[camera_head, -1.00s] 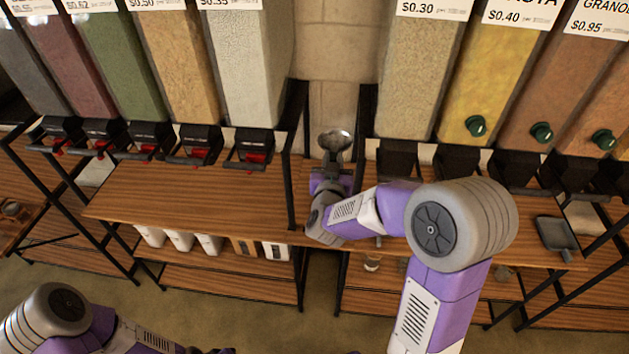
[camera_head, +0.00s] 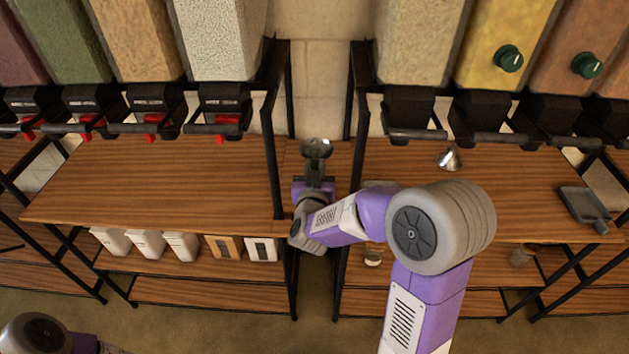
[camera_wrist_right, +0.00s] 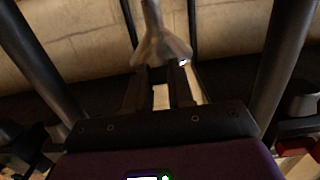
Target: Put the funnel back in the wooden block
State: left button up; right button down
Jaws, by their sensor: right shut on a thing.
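The metal funnel (camera_head: 316,149) is at the tip of my right gripper (camera_head: 315,180), in the gap between the two shelf racks. My right gripper is shut on it. In the right wrist view the funnel (camera_wrist_right: 160,42) stands beyond the fingertips (camera_wrist_right: 165,82), wide end towards the fingers and narrow part pointing up the picture. I cannot make out the wooden block with certainty; a pale edge behind my right forearm is mostly hidden. My left arm shows only at the bottom left corner, its gripper out of view.
A small shiny metal piece (camera_head: 449,158) sits on the right shelf (camera_head: 500,195) below the dispensers. A dark scoop (camera_head: 584,206) lies farther right. White containers (camera_head: 146,244) stand on the lower left shelf. Black rack posts (camera_head: 273,165) flank the gap. The left shelf top (camera_head: 150,185) is clear.

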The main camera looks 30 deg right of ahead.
jog(key=shift+f+b, duration=2.1)
jog(key=shift+f, duration=0.4)
jog(key=shift+s+f+b, duration=0.1)
jog(key=shift+f+b, duration=1)
jog(key=shift+f, duration=0.15)
jog(key=shift+f+b, duration=0.3)
jog(key=shift+f, duration=0.05)
jog(key=shift+f+b, duration=0.45)
jog(key=shift+f, duration=0.05)
dwell(0.3)
jog(key=c, duration=0.9)
grip_release()
jog(key=p+v, duration=0.1)
jog(key=v, duration=0.3)
jog(key=shift+s+a+r, duration=0.15)
jog(key=shift+s+a, duration=0.1)
jog(key=shift+b+v, duration=0.4)
jog(key=shift+v, duration=1.05)
